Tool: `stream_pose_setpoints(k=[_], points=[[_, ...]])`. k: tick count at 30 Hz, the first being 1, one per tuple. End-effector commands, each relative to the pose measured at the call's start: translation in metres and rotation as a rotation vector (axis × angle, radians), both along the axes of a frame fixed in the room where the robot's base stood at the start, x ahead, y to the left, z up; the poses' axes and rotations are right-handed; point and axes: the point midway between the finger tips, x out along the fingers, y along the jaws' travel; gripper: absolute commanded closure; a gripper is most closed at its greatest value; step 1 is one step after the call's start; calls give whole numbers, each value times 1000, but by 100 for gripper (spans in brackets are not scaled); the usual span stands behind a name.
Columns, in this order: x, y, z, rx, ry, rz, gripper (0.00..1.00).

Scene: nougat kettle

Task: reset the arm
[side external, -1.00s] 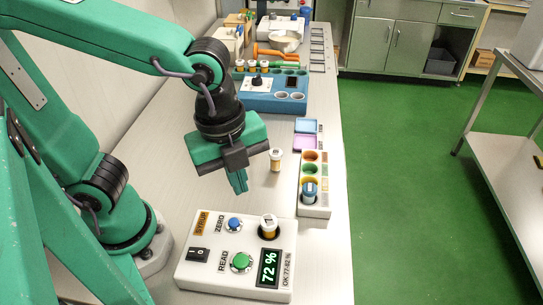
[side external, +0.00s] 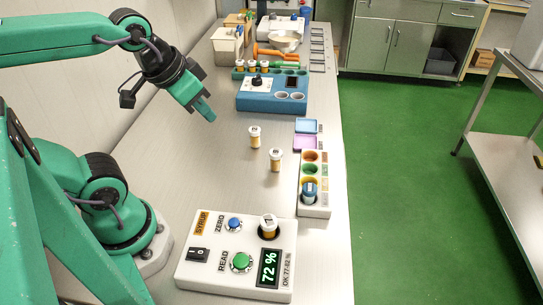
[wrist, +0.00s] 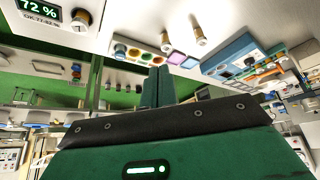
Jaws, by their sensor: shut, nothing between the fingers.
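My gripper (side external: 209,115) is raised above the left part of the bench, tilted down to the right. It is shut and empty, clear of every object. In the wrist view its fingers (wrist: 158,86) are together. The arm is folded back towards its base on the left. No object is in contact with the gripper.
Two capped vials, one farther (side external: 254,138) and one nearer (side external: 275,160), stand on the bench. The syrup meter (side external: 215,268) reads 72 % and holds a vial (side external: 268,226). A rack (side external: 316,205) with coloured wells and a blue device (side external: 262,102) stand nearby.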

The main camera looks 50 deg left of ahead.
Motion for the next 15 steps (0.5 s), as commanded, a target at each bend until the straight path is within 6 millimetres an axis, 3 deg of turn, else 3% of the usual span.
stream_pose_setpoints(k=[3, 10, 15], points=[[0, 1, 0, -5, -3, 16, 96], [2, -5, 1, -5, 11, -11, 51], [8, -23, 1, -6, 56, -84, 18]])
